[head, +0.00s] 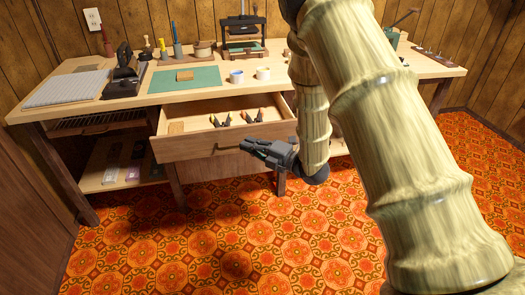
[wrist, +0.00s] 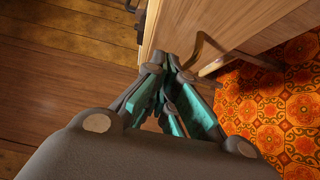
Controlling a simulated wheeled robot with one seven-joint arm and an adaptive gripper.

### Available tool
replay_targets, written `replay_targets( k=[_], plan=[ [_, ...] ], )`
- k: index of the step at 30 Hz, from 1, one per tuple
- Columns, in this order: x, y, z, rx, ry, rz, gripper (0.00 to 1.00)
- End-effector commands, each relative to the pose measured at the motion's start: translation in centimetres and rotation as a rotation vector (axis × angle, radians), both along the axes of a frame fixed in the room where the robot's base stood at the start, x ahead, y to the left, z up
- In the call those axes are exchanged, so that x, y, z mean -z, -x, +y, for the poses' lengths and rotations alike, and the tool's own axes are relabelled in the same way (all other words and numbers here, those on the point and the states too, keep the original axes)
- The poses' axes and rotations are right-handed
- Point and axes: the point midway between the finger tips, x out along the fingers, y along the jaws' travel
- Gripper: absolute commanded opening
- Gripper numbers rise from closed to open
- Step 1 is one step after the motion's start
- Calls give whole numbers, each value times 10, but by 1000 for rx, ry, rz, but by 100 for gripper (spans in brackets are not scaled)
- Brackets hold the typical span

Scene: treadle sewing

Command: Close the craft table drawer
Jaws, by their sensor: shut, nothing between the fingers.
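The craft table drawer (head: 185,149) is pulled out from under the wooden table, and its inside shows. Two pliers-like tools (head: 254,117) and a small tan block lie in it. My gripper (head: 246,147) is just in front of the right part of the drawer front and hides some of it. In the wrist view its teal-padded fingers (wrist: 170,70) are shut and empty, close to a light wooden panel (wrist: 235,22) that looks like the drawer front. A curved brown handle (wrist: 203,47) sticks out beside the fingertips. I cannot tell whether the fingers touch the wood.
The tabletop (head: 130,103) holds a green mat (head: 190,84), cups (head: 263,74), a black press (head: 241,32) and other tools. A lower shelf (head: 105,186) stands left below the drawer. The patterned floor (head: 200,250) in front is clear.

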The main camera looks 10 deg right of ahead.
Motion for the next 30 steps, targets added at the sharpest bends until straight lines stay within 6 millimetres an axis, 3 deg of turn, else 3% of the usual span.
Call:
replay_targets(
  k=[9,24,30],
  plan=[
    [1,-34,-2,1,0,0,0],
    [0,-39,-3,2,0,1,0],
    [1,-49,-21,24,1,-1,0]
  ],
)
